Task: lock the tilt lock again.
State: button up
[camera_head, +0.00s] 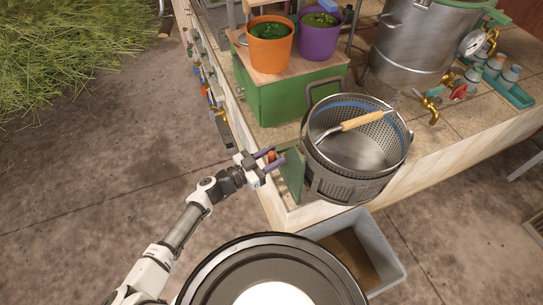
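My gripper (273,158) is at the left side of the green stand (291,178), by the table's front corner. Its two purple fingers are apart, with a small red-orange knob (271,155) showing between them. The knob looks like the handle of the tilt lock; whether the fingers touch it I cannot tell, and the lock's position is not clear. A perforated metal basket (338,182) with a wooden-grip handle (362,121) sits upright beside the green stand. The inside of the basket looks empty.
A green box (290,97) behind carries an orange pot (270,48) and a purple pot (318,38) with herbs. A large steel still (411,45) with brass taps stands back right. A grey bin (390,258) is on the floor below. Tools hang along the table's left side.

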grip_shut()
jog(key=shift+m+b, duration=0.3)
jog(key=shift+m, duration=0.1)
jog(key=m+b, duration=0.1)
jog(key=m, duration=0.1)
jog(key=m+b, duration=0.1)
jog(key=shift+s+d+f+m+h+b, duration=0.1)
jog(key=shift+s+f+m+h+b, duration=0.15)
jog(key=shift+s+m+h+b, duration=0.15)
jog(key=m+b, duration=0.2)
jog(key=m, duration=0.1)
jog(key=m+h+b, duration=0.1)
jog(key=m, duration=0.1)
jog(key=shift+s+d+f, duration=0.15)
jog(key=shift+s+f, duration=0.05)
jog(key=shift+f, duration=0.05)
jog(key=shift+s+d+f+m+g+h+b, duration=0.15)
jog(key=shift+m+g+h+b, duration=0.25)
jog(key=shift+m+b, duration=1.2)
jog(key=shift+s+a+f+m+g+h+b, duration=0.1)
jog(key=shift+f+m+g+h+b, duration=0.25)
jog(key=shift+m+b, duration=1.3)
jog(key=shift+s+d+m+g+h+b, duration=0.1)
jog(key=shift+m+g+h+b, duration=0.35)
jog(key=shift+m, duration=2)
jog(key=shift+b, duration=0.3)
